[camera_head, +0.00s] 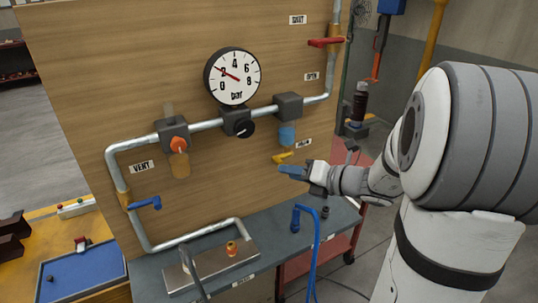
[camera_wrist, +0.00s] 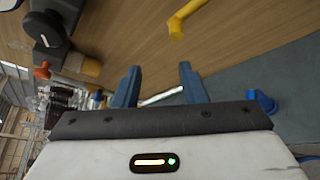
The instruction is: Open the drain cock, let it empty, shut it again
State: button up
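The drain cock's yellow lever (camera_head: 283,156) sits under the blue bowl (camera_head: 287,136) of the right-hand unit on the wooden panel, beside a partly legible label (camera_head: 303,144) that seems to read DRAIN. The lever slants slightly in the head view. It also shows at the top of the wrist view. My gripper (camera_head: 291,171) is just below and in front of the lever, apart from it. In the wrist view its two blue fingers (camera_wrist: 158,72) are spread with nothing between them. The yellow lever (camera_wrist: 181,25) lies beyond the fingertips. Whether liquid is in the bowl cannot be told.
A pressure gauge (camera_head: 233,77) has its needle near 2. A red lever (camera_head: 325,42), an orange knob (camera_head: 178,144) and a blue lever (camera_head: 145,203) are on the pipework. Below, a grey bench (camera_head: 265,240) bears a metal tray (camera_head: 212,271) and a blue hose (camera_head: 316,245).

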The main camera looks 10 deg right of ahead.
aim_at(280, 159)
jog(key=w+m, duration=0.1)
jog(key=w, duration=0.1)
jog(key=w+a+f+m+t, duration=0.1)
jog(key=w, duration=0.2)
jog(key=w+a+f+m, duration=0.1)
jog(key=w, duration=0.1)
jog(key=shift+w+t+h+p, duration=0.3)
jog(key=shift+w, duration=0.1)
jog(key=shift+c, duration=0.2)
grip_shut()
